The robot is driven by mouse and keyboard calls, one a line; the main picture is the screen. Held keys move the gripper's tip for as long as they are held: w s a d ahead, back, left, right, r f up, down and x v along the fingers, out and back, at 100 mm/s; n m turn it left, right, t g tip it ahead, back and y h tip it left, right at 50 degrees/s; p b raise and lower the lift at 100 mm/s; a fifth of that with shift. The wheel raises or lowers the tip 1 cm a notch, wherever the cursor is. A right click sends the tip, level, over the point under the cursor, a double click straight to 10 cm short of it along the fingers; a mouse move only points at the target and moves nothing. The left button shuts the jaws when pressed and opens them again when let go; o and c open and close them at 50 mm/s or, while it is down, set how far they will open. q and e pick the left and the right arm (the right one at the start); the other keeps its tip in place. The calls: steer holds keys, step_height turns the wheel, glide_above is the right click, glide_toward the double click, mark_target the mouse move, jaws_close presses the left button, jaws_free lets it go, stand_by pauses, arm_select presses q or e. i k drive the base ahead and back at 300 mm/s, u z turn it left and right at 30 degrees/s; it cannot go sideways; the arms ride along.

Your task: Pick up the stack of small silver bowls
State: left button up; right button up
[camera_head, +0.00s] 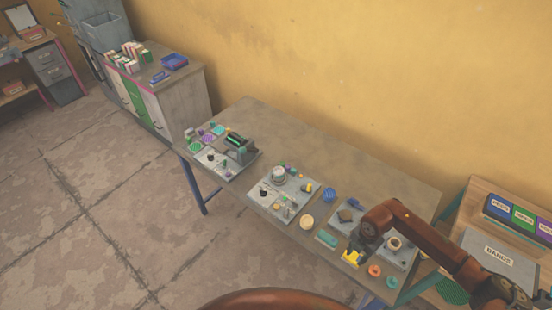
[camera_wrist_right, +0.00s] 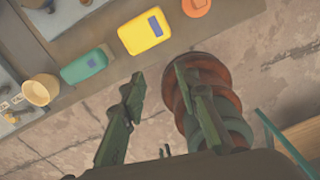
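I cannot make out a stack of small silver bowls in either view. A grey tray (camera_head: 402,257) stands on the right part of the workbench (camera_head: 300,137), with a tan ring-shaped thing (camera_head: 394,243) on it, partly screened by my right arm. The bench's front edge lies above the fingertips in that picture. My right arm hides part of the bench in the head view. My left gripper is not in view.
Along the bench's front edge lie a cream cup (camera_wrist_right: 40,90), a green box (camera_wrist_right: 84,66), a yellow block (camera_wrist_right: 146,32) and an orange disc (camera_wrist_right: 196,6). More grey trays with small parts (camera_head: 278,192) stand farther left. A wooden shelf (camera_head: 490,195) with labelled boxes stands right. The bench's back strip is clear.

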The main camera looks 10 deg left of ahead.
mark_target(278, 171)
steer(key=u, duration=0.45)
steer(key=i, duration=1.2)
steer(key=u, duration=0.55)
